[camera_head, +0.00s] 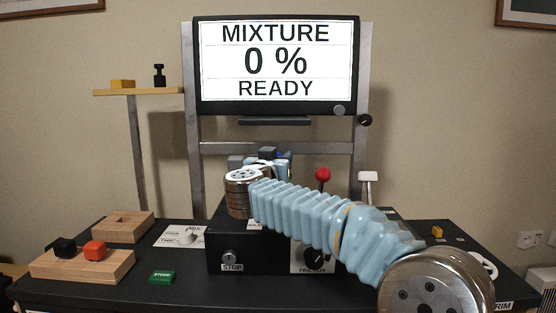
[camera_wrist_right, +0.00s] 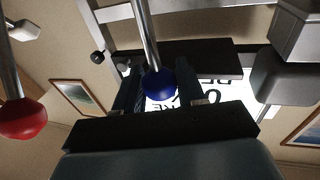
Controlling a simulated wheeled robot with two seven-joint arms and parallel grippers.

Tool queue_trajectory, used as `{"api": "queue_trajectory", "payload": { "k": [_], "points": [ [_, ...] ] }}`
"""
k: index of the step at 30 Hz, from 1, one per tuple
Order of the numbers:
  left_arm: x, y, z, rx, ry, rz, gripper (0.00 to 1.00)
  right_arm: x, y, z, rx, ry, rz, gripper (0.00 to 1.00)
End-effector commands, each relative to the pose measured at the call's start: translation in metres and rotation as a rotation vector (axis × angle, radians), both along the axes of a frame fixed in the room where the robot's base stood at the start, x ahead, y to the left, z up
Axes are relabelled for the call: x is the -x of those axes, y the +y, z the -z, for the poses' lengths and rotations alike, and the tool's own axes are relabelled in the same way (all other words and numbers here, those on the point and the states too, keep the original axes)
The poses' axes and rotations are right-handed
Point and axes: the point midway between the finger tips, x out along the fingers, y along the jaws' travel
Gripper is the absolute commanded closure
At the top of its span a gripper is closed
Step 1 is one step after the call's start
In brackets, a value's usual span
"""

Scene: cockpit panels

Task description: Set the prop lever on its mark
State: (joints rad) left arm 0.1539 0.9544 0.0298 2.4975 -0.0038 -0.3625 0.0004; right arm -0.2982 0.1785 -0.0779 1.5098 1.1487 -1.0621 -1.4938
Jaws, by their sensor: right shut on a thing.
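In the right wrist view a lever with a blue ball knob (camera_wrist_right: 159,84) and a steel rod sits between the two fingers of my right gripper (camera_wrist_right: 157,92), which is shut on it. In the head view my right gripper (camera_head: 276,158) is above the back of the black console (camera_head: 228,244), mostly hidden behind its own wrist and arm. The lever's slot and its mark are hidden by my arm. My left gripper is not in view.
A red-knobbed lever (camera_head: 323,174) stands just right of my gripper, and a white-handled lever (camera_head: 368,177) farther right. The screen (camera_head: 277,60) reads MIXTURE 0 % READY. Wooden blocks (camera_head: 82,265) with black and red pieces lie at the left.

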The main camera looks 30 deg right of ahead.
Motion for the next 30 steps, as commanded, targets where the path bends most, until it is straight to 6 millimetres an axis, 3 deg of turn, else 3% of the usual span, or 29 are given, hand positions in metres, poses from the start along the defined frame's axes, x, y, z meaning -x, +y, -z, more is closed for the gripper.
{"api": "queue_trajectory", "payload": {
  "k": [1, 5, 16, 30],
  "points": [
    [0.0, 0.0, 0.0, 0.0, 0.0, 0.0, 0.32, 0.0, 0.0, 0.0, -0.001, 0.0, -0.001, 0.59],
    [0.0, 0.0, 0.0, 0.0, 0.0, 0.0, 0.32, 0.0, 0.0, 0.0, -0.001, 0.001, -0.001, 0.4],
    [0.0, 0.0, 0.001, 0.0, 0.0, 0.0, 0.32, 0.004, 0.005, 0.001, -0.001, 0.0, -0.001, 0.4],
    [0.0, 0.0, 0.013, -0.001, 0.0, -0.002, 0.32, 0.075, 0.079, 0.008, -0.001, 0.0, -0.003, 0.4]
  ]
}}
